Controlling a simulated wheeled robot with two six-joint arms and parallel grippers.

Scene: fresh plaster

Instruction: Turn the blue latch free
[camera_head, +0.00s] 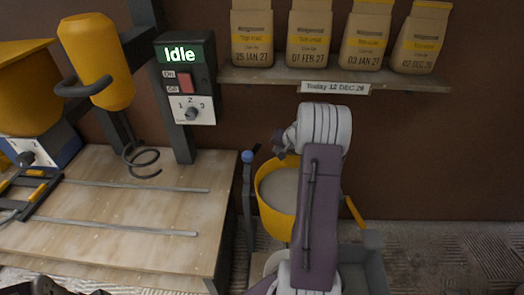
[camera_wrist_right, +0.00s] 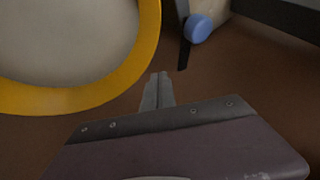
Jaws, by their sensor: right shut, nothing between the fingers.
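The blue latch (camera_head: 247,157) is a round blue knob on top of a dark upright bar, just left of the yellow bucket, in the head view. In the right wrist view the blue latch (camera_wrist_right: 198,28) shows at the top, right of centre, with a dark bar below it. My right gripper (camera_head: 279,149) is above the bucket, right of the latch and apart from it. Its fingers (camera_wrist_right: 158,76) are closed together and empty, pointing between bucket rim and latch. Dark parts at the bottom left of the head view look like my left arm; its fingers are not clear.
The yellow bucket (camera_head: 274,222) holds grey material. A wooden table (camera_head: 110,225) with metal rails lies left. A control box (camera_head: 187,95) reading "Idle" and a yellow cylinder (camera_head: 97,60) stand behind it. Several dated bags sit on a shelf (camera_head: 400,80) above.

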